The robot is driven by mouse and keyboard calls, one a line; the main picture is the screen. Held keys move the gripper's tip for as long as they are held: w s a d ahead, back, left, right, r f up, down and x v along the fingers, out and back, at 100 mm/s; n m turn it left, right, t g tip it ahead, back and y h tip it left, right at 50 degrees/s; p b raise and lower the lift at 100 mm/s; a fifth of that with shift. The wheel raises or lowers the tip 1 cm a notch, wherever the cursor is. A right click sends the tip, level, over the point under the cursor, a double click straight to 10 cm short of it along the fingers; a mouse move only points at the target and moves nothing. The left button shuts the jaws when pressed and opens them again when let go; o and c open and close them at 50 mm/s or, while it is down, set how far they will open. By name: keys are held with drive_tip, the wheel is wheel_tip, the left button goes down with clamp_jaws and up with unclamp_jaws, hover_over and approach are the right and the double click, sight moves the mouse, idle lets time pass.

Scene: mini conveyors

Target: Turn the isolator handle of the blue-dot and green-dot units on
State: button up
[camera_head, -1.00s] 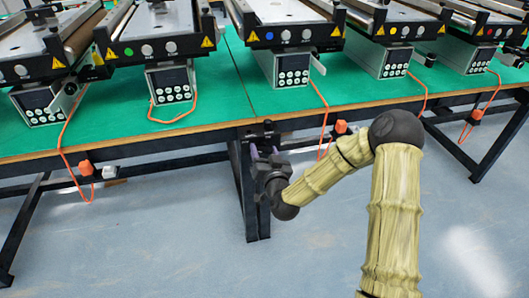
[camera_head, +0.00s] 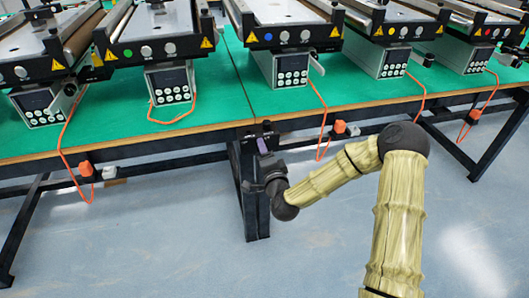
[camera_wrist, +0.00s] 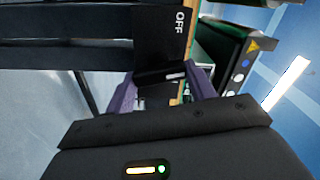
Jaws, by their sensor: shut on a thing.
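The blue-dot unit (camera_head: 284,45) stands on the green table at centre, and the green-dot unit (camera_head: 150,50) stands left of it. My gripper (camera_head: 262,146) is at the table's front edge, below the blue-dot unit. In the wrist view, its purple fingers (camera_wrist: 163,90) are shut on a black isolator handle (camera_wrist: 158,76) with a white mark. A black panel (camera_wrist: 158,35) marked OFF lies just beyond the handle. In the head view, the handle is hidden by my gripper. I cannot make out a separate isolator for the green-dot unit.
A yellow-dot unit (camera_head: 390,45) and a red-dot unit (camera_head: 480,45) stand to the right. Orange cords hang over the table edge to orange plugs (camera_head: 340,127) and (camera_head: 86,168). Black table legs (camera_head: 250,200) stand below. The floor in front is clear.

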drive_tip(key=shift+f+m, duration=0.1)
drive_tip(key=shift+m, duration=1.5)
drive_tip(key=o, duration=1)
drive_tip(key=p+v, duration=1.2)
drive_tip(key=v, duration=0.5)
drive_tip(key=shift+s+d+p, duration=0.1)
drive_tip(key=shift+s+p, duration=0.1)
drive_tip(key=shift+p, duration=0.1)
